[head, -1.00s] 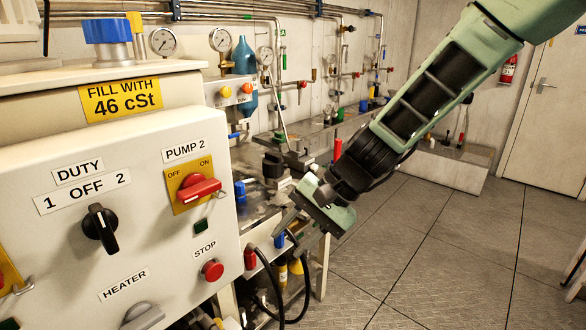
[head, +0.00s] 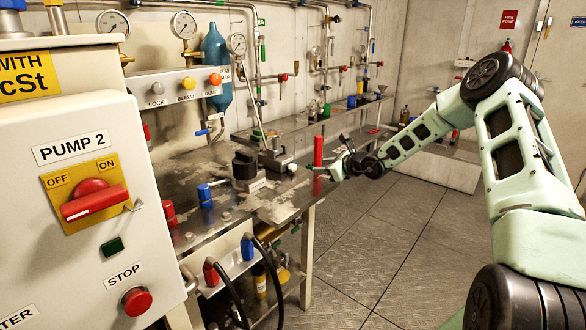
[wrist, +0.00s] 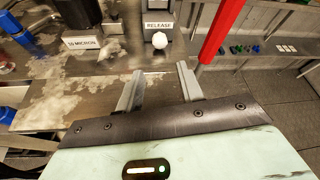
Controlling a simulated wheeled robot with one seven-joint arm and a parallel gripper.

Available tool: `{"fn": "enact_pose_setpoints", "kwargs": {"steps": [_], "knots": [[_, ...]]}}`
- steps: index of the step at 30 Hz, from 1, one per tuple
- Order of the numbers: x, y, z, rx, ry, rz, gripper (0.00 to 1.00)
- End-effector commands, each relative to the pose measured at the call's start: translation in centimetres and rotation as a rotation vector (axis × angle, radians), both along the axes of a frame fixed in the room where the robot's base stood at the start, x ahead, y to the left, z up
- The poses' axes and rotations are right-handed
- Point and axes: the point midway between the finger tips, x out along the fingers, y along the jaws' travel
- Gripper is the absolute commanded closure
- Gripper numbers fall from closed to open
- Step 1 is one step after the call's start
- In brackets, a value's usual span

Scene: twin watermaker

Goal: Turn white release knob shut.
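The white release knob (wrist: 160,40) is in the wrist view, under a RELEASE label (wrist: 158,25) on a dark block at the back of the worn metal bench. In the head view the knob (head: 292,168) is a small pale spot on the block. My gripper (wrist: 160,70) is open, its two grey fingers apart and nothing between them. The knob lies beyond the fingertips, about in line with the gap, and is not touched. In the head view my gripper (head: 322,172) is at the bench's right part; its fingers are too small to make out.
A red upright bar (wrist: 220,30) stands close to the right of the fingers; it also shows in the head view (head: 318,150). A 10 MICRON block (wrist: 82,42) and blue valve (head: 205,195) are to the left. The pump panel (head: 60,260) fills the near left. The floor is clear.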

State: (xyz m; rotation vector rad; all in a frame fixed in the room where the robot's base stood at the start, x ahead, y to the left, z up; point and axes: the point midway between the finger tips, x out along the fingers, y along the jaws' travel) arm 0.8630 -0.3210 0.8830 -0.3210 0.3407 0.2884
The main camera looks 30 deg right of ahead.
Motion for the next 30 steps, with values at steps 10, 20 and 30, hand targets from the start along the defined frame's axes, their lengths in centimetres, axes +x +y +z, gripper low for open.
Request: {"fn": "enact_pose_setpoints", "kwargs": {"steps": [10,20,30], "knots": [[6.7,1.8,-2.8,0.001,0.000,0.002,0.63],[11.6,3.1,-4.8,0.003,-0.001,0.003,0.63],[13.0,3.3,-5.3,-0.002,0.000,0.002,0.63]]}}
